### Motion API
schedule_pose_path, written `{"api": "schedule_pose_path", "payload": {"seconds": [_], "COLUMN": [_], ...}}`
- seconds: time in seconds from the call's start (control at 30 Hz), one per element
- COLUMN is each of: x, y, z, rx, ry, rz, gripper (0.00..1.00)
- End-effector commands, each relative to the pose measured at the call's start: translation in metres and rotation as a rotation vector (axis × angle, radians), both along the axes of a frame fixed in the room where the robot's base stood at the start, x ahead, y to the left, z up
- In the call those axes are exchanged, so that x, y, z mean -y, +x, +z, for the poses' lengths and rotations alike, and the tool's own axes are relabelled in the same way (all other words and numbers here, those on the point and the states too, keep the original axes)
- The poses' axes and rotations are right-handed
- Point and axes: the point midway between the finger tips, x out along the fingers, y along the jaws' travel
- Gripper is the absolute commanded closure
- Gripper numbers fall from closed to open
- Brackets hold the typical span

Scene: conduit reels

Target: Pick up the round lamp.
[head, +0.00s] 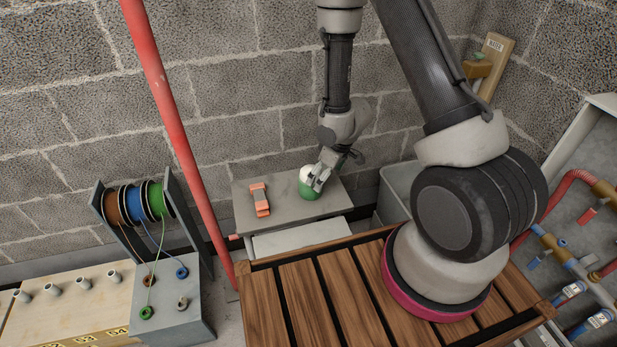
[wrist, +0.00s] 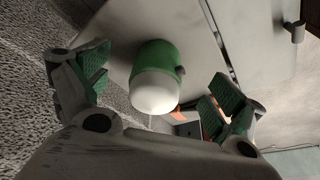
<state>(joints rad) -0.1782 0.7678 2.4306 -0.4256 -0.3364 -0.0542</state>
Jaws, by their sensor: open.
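The round lamp (head: 308,188) has a green body and a white dome, and stands on a small grey table (head: 281,208) by the wall. In the wrist view the lamp (wrist: 157,82) lies between the spread fingers. My gripper (head: 322,178) is at the lamp, partly in front of it in the head view. In the wrist view my gripper (wrist: 160,90) is open, with a green-padded finger on each side and visible gaps to the lamp. I cannot tell how deep the fingers reach past it.
An orange and grey object (head: 260,199) lies left of the lamp on the same table. A red pole (head: 176,130) stands at the left, near a cable reel rack (head: 178,205). A grey bin (head: 398,185) is right of the table. A slatted wooden top (head: 300,300) is in front.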

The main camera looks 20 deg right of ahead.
Motion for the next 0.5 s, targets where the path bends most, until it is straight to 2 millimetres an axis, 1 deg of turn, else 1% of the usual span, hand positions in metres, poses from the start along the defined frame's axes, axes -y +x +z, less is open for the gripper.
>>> {"api": "schedule_pose_path", "payload": {"seconds": [0.1, 0.2, 0.27, 0.5], "x": [-0.011, -0.016, -0.018, -0.025], "y": [0.014, 0.021, 0.023, 0.029], "z": [0.006, 0.005, -0.001, -0.030], "rx": [0.062, 0.087, 0.091, 0.089], "ry": [0.042, 0.059, 0.061, 0.060], "rz": [0.016, 0.018, 0.019, 0.019], "gripper": [0.05, 0.05, 0.05, 0.05]}}
